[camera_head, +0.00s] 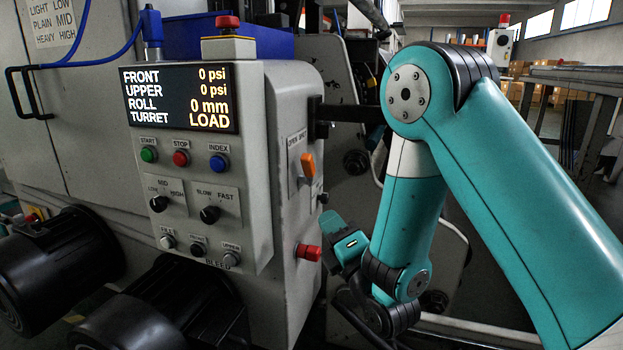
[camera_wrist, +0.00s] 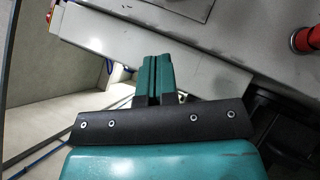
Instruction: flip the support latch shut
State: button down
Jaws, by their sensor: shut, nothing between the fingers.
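My gripper (camera_head: 346,243) is low beside the right side of the grey control cabinet, just right of a red button there. In the wrist view its teal fingers (camera_wrist: 153,78) are together, with nothing between them, in front of a pale machine face. I cannot make out a part that is clearly the support latch. An orange lever (camera_head: 308,165) sits on the cabinet's side under a label that seems to read open and shut, above my gripper. My arm hides part of the machine behind it.
The control cabinet (camera_head: 255,100) has a lit display (camera_head: 180,98) reading turret LOAD. The red button (camera_head: 308,252) juts from its side and a red part shows in the wrist view (camera_wrist: 308,38).

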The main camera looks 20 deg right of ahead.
jog(key=shift+w, duration=0.1)
send_near(304, 163)
jog(key=w+a, duration=0.3)
jog(key=w, duration=0.1)
jog(key=shift+w+d+r+p, duration=0.7)
jog(key=shift+w+d+r, duration=0.15)
jog(key=shift+w+r, duration=0.25)
